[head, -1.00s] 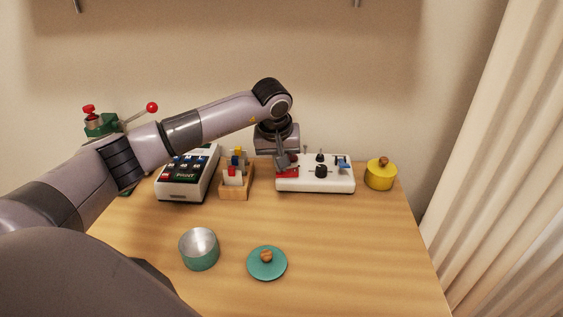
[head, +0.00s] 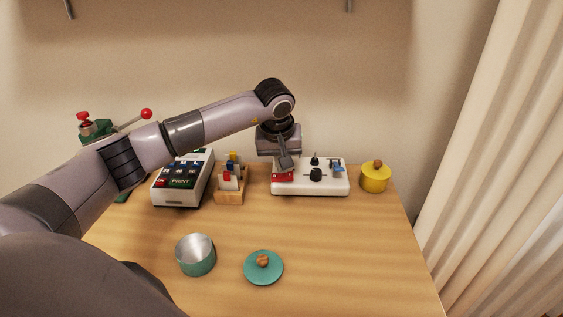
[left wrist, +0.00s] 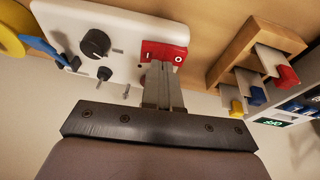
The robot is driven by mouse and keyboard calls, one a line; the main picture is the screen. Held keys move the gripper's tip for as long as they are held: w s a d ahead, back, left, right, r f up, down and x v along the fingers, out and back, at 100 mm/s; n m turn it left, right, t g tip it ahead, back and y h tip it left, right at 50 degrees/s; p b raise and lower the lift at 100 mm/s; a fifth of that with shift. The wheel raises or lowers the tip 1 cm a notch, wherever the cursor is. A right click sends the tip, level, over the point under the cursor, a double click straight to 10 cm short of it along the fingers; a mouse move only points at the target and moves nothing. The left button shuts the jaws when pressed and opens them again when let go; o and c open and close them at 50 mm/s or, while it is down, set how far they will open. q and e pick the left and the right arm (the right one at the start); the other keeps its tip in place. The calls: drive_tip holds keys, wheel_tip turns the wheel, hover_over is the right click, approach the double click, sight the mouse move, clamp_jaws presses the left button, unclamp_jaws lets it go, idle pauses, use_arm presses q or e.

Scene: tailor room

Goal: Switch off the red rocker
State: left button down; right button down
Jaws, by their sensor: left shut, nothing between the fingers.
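The red rocker (head: 283,177) is set in a red plate at the left end of the white control panel (head: 325,190) in the head view. In the left wrist view the rocker (left wrist: 164,50) shows white marks at its two ends. My left gripper (head: 287,166) is shut and empty, pointing down at the rocker. In the left wrist view its fingertips (left wrist: 159,66) overlap the near edge of the red plate and hide part of it. I cannot tell whether they touch it. My right gripper is in neither view.
The panel also has a black knob (head: 316,174), a toggle (head: 315,159) and a blue lever (head: 338,167). A wooden holder (head: 229,198) and a card terminal (head: 176,198) stand left; a yellow pot (head: 375,181) stands right. A teal tin (head: 196,262) and lid (head: 263,272) lie in front.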

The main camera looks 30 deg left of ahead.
use_arm(q)
drive_tip(key=r, duration=0.1)
drive_tip(key=r+p, duration=0.1)
drive_tip(key=r, duration=0.1)
drive_tip(key=r+p, duration=0.1)
drive_tip(key=shift+s+a+r, duration=0.2)
drive_tip(key=shift+s+a, duration=0.05)
drive_tip(key=shift+a, duration=0.15)
wheel_tip(320, 180, up, 7)
hover_over(278, 178)
drive_tip(key=s, duration=0.3)
drive_tip(key=shift+s+a+r+b, duration=0.2)
drive_tip(key=shift+r+b, duration=0.2)
drive_tip(key=shift+r, duration=0.15)
